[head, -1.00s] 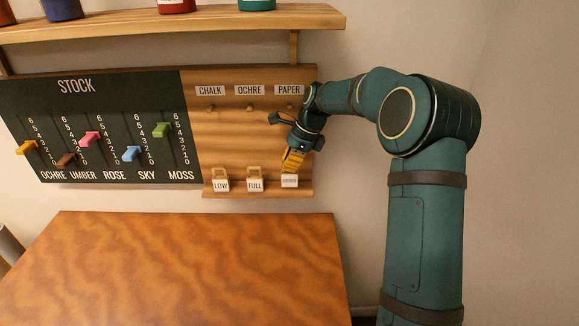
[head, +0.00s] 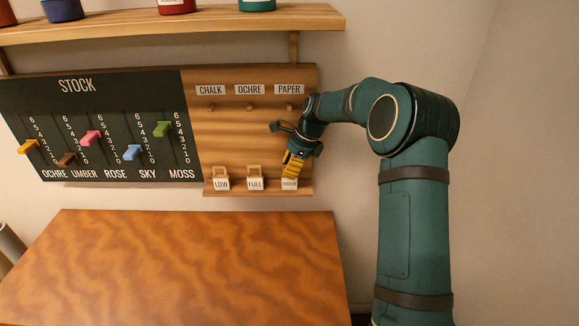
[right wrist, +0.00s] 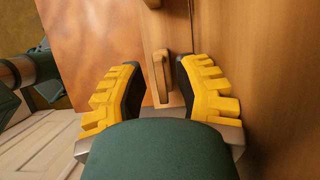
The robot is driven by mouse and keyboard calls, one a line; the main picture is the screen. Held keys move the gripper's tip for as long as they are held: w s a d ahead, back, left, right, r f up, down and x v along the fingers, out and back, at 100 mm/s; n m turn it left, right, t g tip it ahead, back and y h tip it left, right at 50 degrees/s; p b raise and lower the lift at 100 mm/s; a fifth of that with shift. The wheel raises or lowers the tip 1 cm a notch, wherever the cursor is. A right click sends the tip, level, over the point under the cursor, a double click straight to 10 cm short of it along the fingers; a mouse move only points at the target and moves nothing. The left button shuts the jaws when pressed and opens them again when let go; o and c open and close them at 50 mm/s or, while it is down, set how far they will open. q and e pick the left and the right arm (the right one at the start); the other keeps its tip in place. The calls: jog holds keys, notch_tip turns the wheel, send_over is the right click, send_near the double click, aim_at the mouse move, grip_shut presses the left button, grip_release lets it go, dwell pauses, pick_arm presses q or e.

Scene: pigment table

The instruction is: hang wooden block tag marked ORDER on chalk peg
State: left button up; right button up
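The rightmost block tag (head: 289,184) stands on the low ledge of the wooden board, under the PAPER column. Its lettering is too small to read surely, and my gripper hides its top in the head view. The chalk peg (head: 211,107) is under the CHALK label, up and left of the tag, and looks bare. My right gripper (head: 292,169) is at the top of this tag. In the right wrist view its yellow fingers (right wrist: 158,88) are apart, with the tag's wooden loop (right wrist: 162,78) between them. My left gripper is out of view.
LOW (head: 221,184) and FULL (head: 255,184) tags stand to the left on the same ledge (head: 235,194). OCHRE and PAPER pegs are above. The STOCK board (head: 120,95) with coloured sliders is at left. A shelf (head: 220,20) with pots overhangs; the tabletop (head: 170,270) is clear.

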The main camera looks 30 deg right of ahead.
dwell(0.3)
jog(key=v, duration=0.3)
jog(key=shift+d+r, duration=0.15)
jog(key=shift+r, duration=0.1)
jog(key=s+d, duration=0.6)
jog(key=d, duration=0.4)
jog(key=shift+s+f+b, duration=0.15)
jog(key=shift+f+b, duration=0.1)
jog(key=shift+b, duration=0.1)
